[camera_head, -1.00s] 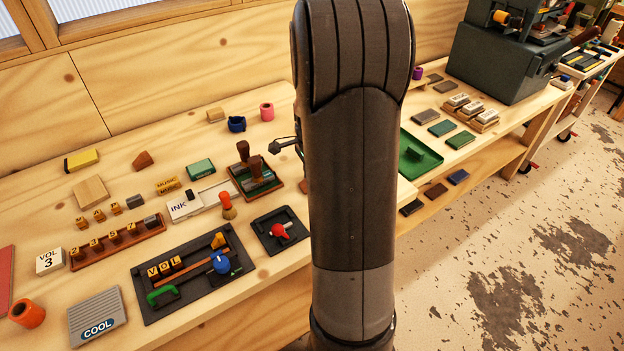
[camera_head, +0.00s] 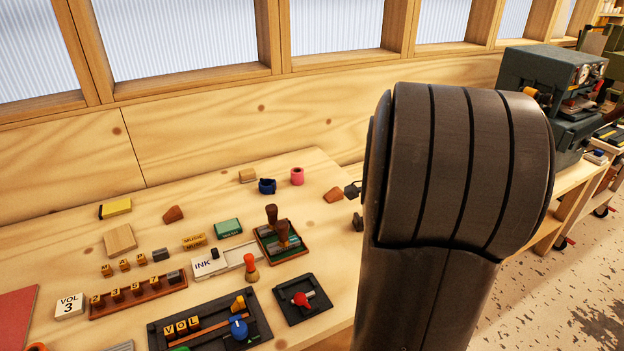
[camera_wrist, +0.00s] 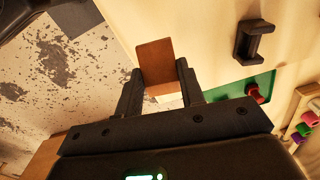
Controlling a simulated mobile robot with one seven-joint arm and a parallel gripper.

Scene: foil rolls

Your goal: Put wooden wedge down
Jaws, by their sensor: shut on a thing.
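The wooden wedge (camera_wrist: 154,62), a reddish-brown block, is between the two fingers of my gripper (camera_wrist: 159,75) in the wrist view. The gripper is shut on it. My arm hides most of the gripper. Whether the held wedge touches any surface cannot be told.
A green tray (camera_wrist: 238,100) and a black spool-like thing (camera_wrist: 255,40) show in the wrist view.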

